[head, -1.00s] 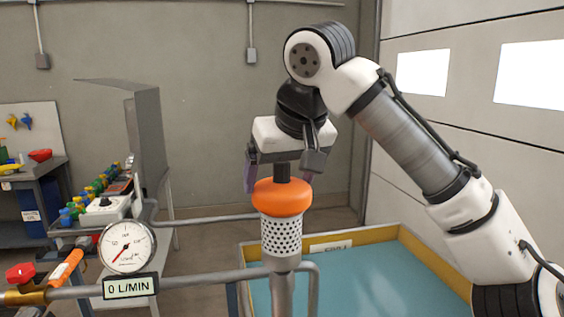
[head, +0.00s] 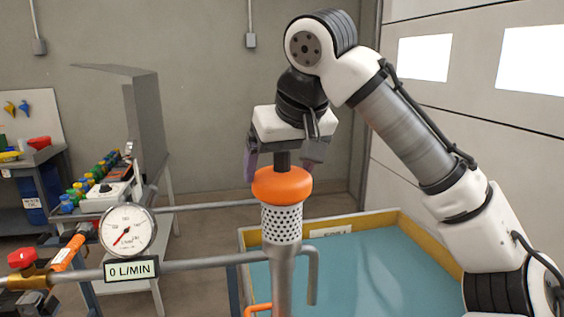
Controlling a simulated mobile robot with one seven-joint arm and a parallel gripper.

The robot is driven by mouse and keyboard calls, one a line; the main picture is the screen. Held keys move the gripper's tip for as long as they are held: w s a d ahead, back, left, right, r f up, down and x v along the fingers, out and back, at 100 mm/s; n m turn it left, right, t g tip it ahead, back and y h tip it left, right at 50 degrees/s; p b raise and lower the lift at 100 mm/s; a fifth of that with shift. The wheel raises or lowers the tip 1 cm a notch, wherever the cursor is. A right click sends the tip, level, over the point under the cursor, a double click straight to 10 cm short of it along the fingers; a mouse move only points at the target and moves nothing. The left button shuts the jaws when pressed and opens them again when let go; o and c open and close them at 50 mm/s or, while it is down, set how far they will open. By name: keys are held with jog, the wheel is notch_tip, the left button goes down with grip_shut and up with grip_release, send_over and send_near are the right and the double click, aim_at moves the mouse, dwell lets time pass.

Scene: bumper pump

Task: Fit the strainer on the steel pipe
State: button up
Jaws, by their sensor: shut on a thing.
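The strainer is a pale perforated cylinder (head: 282,224) under a rounded orange collar (head: 282,185), with a dark stem (head: 283,160) on top. It is upright in the middle of the head view. The steel pipe (head: 281,275) stands upright directly below it, and the strainer's lower edge meets the pipe's top in the picture. I cannot tell how far it is seated. My gripper (head: 281,163) points down from above, its purple-tipped fingers on either side of the stem. It is shut on the strainer; the exact contact is hard to see.
A yellow-rimmed tank (head: 420,245) with blue-green water lies behind and right. A horizontal pipe (head: 195,265) carries a round gauge (head: 128,230) and a display (head: 131,268) reading 0 L/MIN. A red-handled valve (head: 22,258) is at left. A bent pipe (head: 313,275) stands close right.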

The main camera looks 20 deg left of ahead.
jog(key=shift+f+b, duration=0.95)
jog(key=shift+f, duration=0.75)
dwell(1.1)
jog(key=shift+c, duration=0.6)
jog(key=o, duration=1.4)
jog(key=shift+r+p, duration=1.3)
jog(key=shift+r, duration=2.75)
